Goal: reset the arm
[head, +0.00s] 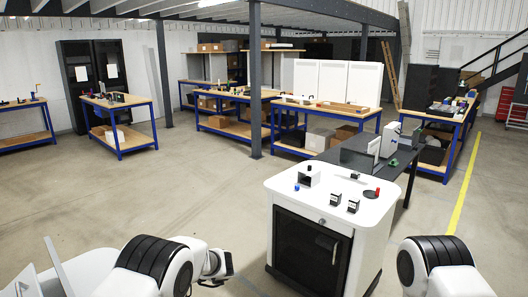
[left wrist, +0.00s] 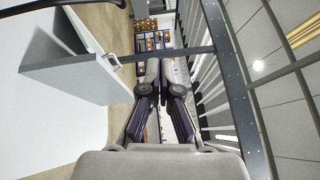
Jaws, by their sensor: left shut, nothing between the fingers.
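My left arm (head: 150,265) comes in at the bottom left of the head view. Its gripper end is low in that view, and its fingers are not clear there. In the left wrist view my left gripper (left wrist: 161,64) is shut, with its two grey fingers side by side and nothing between them. It touches nothing that I can see. A black-banded white joint of my right arm (head: 440,265) shows at the bottom right of the head view. The right gripper is out of view.
A white cabinet (head: 283,222) with a dark door stands ahead, with several small parts on top. A dark table (head: 343,158) adjoins it behind. Blue-framed workbenches (head: 120,101) and a dark post (head: 255,80) stand farther back. Open floor (head: 130,195) lies to the left.

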